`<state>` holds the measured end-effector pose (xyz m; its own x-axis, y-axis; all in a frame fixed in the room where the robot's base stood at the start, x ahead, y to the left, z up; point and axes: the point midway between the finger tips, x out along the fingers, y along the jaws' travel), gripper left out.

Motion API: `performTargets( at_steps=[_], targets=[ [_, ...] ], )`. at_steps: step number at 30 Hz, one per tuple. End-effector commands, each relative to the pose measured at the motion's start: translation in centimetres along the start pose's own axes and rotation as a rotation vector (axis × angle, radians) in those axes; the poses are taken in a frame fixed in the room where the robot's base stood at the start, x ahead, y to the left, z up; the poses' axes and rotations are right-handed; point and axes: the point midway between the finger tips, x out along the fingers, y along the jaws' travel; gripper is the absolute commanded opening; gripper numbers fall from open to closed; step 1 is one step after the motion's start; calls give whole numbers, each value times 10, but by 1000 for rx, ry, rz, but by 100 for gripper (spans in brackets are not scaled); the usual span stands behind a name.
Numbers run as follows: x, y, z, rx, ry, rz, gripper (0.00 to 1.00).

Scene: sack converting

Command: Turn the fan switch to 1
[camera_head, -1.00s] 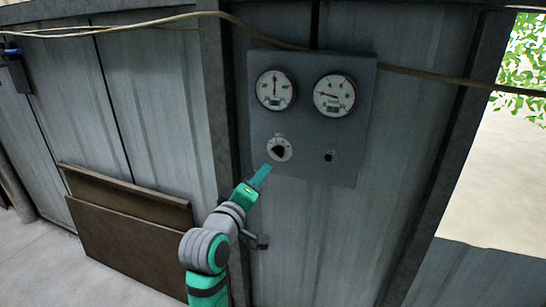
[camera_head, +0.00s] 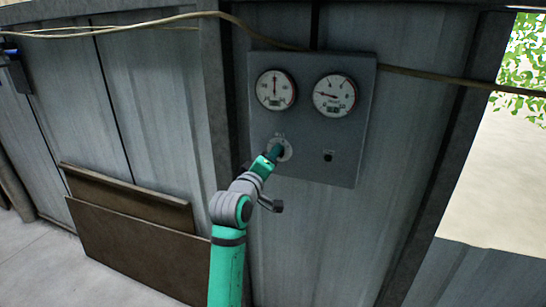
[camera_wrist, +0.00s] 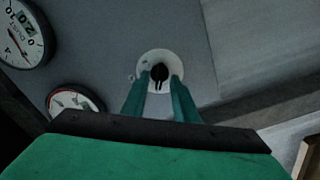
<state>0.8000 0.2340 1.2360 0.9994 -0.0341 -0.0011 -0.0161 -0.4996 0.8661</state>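The fan switch is a black knob on a round white dial plate, low on the left of a grey panel (camera_head: 315,120). In the head view my gripper (camera_head: 277,151) is at the dial (camera_head: 287,150) and covers most of the knob. In the wrist view the knob (camera_wrist: 159,72) shows near the top middle, on its white plate (camera_wrist: 146,64). My two teal fingers stand apart, one on each side of the knob's lower part, with a gap between them. I cannot tell whether the fingertips touch it. The dial markings are too small to read.
Two round gauges, left (camera_head: 275,90) and right (camera_head: 334,96), sit above the switch. A small black knob (camera_head: 328,156) is to its right. A cable (camera_head: 420,74) runs across the wall. Brown boards (camera_head: 130,235) lean at lower left.

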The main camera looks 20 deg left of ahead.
Motion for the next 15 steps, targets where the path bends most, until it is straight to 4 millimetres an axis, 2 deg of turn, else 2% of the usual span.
performTargets(
  at_steps=[7, 8, 11, 15],
  targets=[
    [1, 0, 0, 0, 0, 1, 27],
    [1, 0, 0, 0, 0, 0, 24],
    [1, 0, 0, 0, 0, 1, 0],
    [1, 0, 0, 0, 0, 0, 0]
  ],
)
